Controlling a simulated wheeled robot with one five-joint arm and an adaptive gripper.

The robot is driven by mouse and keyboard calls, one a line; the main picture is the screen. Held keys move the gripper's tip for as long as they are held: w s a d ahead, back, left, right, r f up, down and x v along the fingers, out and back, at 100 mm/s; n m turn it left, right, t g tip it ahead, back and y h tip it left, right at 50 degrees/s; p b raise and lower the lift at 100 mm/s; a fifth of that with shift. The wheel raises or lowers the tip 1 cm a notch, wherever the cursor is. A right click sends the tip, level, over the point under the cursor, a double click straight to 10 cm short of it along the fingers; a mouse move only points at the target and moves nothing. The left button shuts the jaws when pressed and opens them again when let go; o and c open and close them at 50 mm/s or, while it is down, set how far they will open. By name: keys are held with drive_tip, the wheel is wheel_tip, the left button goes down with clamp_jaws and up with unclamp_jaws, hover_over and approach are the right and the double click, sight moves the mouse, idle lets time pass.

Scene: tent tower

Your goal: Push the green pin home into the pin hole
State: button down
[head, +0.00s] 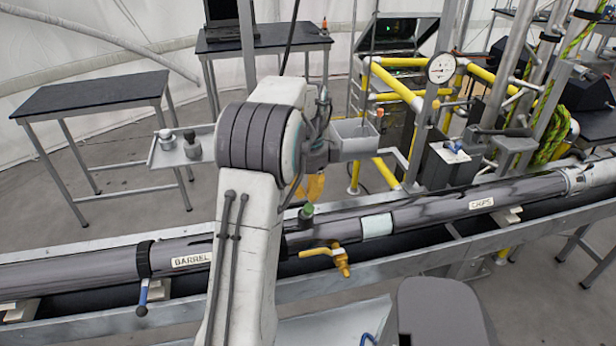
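The green pin (306,213) stands up from the top of the long dark barrel tube (340,218), near the middle of the view, just right of my arm. Its green top shows above the tube. The pin hole itself cannot be made out, and how deep the pin sits cannot be told. My gripper (316,158) is partly hidden behind my white arm, above and slightly right of the pin. It appears apart from the pin. Its fingers cannot be seen clearly, so its opening cannot be told.
A brass valve (338,257) sticks out below the tube near the pin. A grey box (355,137) and yellow railings (396,85) stand behind. Dark tables (92,93) stand at the back left.

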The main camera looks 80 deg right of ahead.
wheel_tip(320, 180, up, 11)
idle(0.6)
drive_tip(key=c, duration=2)
unclamp_jaws()
drive_tip(key=shift+f, duration=0.1)
drive_tip(key=shift+r+p, duration=0.5)
clamp_jaws()
drive_tip(key=f+n+p, duration=0.1)
drive_tip(key=f+n, duration=0.1)
drive_tip(key=a+f+n, duration=0.1)
drive_tip(key=f+n, duration=0.1)
drive_tip(key=f, duration=0.1)
drive_tip(key=f+n+p, duration=0.1)
drive_tip(key=f+n, duration=0.1)
drive_tip(key=shift+a+f+y+p, duration=0.25)
drive_tip(key=shift+a+y+p, duration=0.05)
drive_tip(key=shift+p, duration=0.05)
drive_tip(key=shift+d+n, duration=0.7)
drive_tip(key=shift+n, duration=0.5)
drive_tip(key=shift+f+n, duration=0.1)
drive_tip(key=shift+n, duration=0.2)
drive_tip(key=shift+f+b, duration=2.65)
drive_tip(key=shift+f, duration=0.3)
